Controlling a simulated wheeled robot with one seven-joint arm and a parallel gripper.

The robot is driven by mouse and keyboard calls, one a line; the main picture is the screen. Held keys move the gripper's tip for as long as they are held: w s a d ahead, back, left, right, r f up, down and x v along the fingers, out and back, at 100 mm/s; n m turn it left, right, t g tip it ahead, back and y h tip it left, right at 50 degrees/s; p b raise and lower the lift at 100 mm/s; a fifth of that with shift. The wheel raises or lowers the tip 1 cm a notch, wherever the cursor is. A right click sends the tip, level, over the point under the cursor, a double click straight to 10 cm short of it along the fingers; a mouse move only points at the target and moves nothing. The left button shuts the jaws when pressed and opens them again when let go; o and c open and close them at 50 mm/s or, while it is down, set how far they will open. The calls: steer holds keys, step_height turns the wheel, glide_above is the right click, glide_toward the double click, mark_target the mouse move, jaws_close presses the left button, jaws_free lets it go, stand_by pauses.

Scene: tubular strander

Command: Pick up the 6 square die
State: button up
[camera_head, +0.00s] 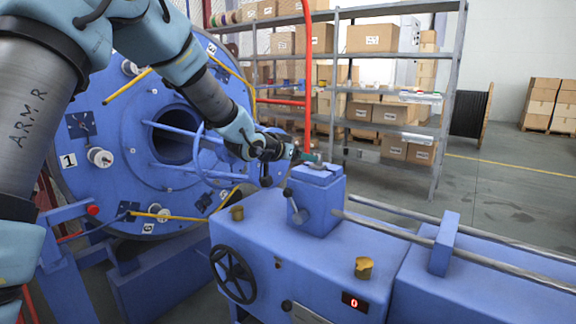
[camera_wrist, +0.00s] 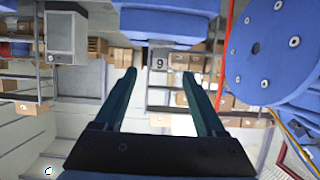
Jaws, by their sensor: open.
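In the wrist view, which looks upside down, a small grey square piece bearing a digit that reads like 9, a 6 if inverted, is the likely 6 square die (camera_wrist: 160,63). It adjoins the edge of a blue block (camera_wrist: 165,22). My gripper (camera_wrist: 160,80) is open, its two dark fingers on either side of this piece in the picture, with nothing visible held. I cannot tell whether the fingertips reach it. In the head view my gripper (camera_head: 298,156) is just left of and above the blue block (camera_head: 318,205); the die is not clear there.
A large blue disc (camera_head: 100,130) with numbered labels stands behind my arm at left. A blue machine bed (camera_head: 290,260) carries a handwheel (camera_head: 232,272) and yellow knobs. Metal rods (camera_head: 460,245) run right from the block. A shelf (camera_head: 446,110) with cardboard boxes stands behind.

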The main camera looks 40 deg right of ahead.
mark_target(318, 164)
steer(key=p+x, duration=0.1)
steer(key=x, duration=0.3)
steer(key=shift+w+d, duration=0.25)
steer(key=shift+d, duration=0.05)
steer(key=shift+p+x, duration=1.5)
steer(key=shift+x, duration=1.55)
steer(key=shift+s+f, duration=0.1)
steer(key=shift+s, duration=0.05)
jaws_close()
